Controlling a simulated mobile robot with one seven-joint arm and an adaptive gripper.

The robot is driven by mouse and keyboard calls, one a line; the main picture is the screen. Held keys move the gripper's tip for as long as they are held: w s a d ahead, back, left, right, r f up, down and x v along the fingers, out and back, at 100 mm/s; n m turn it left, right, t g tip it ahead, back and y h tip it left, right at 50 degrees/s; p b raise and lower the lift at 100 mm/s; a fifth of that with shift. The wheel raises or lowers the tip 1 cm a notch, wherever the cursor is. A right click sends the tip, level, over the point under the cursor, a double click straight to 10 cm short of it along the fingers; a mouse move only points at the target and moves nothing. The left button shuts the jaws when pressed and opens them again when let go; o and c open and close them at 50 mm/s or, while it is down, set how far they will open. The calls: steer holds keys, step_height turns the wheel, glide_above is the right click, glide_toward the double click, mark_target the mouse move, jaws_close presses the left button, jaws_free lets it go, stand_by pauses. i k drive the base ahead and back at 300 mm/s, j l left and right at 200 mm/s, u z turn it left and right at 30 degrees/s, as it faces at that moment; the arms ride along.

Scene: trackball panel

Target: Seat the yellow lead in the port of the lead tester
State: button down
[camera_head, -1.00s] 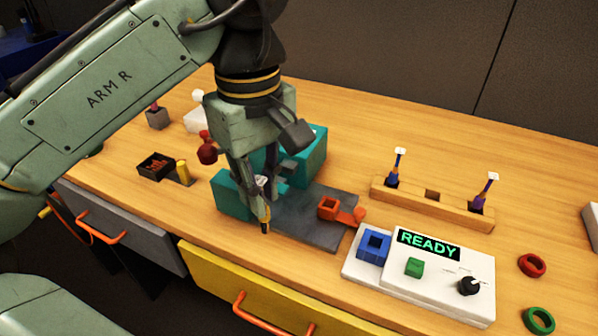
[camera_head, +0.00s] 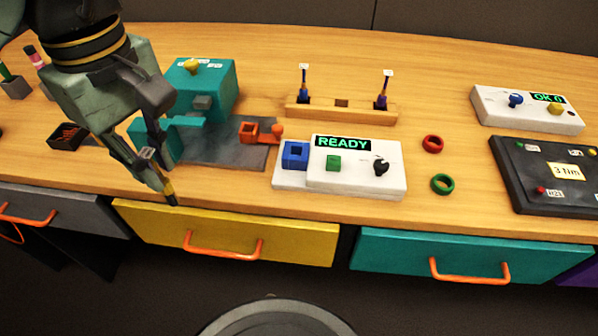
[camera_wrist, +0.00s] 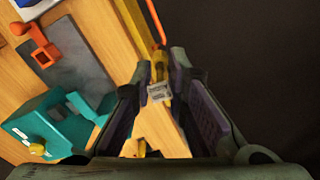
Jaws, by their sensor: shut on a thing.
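The yellow lead (camera_head: 168,188) is held in my gripper (camera_head: 152,168), pointing down with its dark tip lowest, at the table's front edge. In the wrist view the lead (camera_wrist: 160,66) sits between the two fingers of my gripper (camera_wrist: 158,84), with a white printed tag on it. The white tester box (camera_head: 352,181) stands to the right, with a READY display (camera_head: 343,143), a green button and a black knob. Its blue square port (camera_head: 295,155) is at its left end and looks empty. My gripper is left of the port and apart from it.
A teal fixture (camera_head: 207,88) on a dark plate (camera_head: 225,151) with an orange clamp (camera_head: 250,132) lies between my gripper and the tester. A wooden rack (camera_head: 328,112) behind holds two leads. Red (camera_head: 432,144) and green (camera_head: 442,184) rings lie right. Drawers (camera_head: 225,232) line the front.

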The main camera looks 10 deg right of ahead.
mark_target(300, 166)
steer(key=k+l+z, duration=0.1)
steer(key=k+z, duration=0.4)
steer(key=j+z, duration=0.35)
steer(key=i+j+z, duration=0.1)
steer(key=z, duration=0.25)
steer(key=j, duration=1.1)
steer(key=i+u, duration=0.1)
steer(key=l+u, duration=0.5)
steer(key=l, duration=0.15)
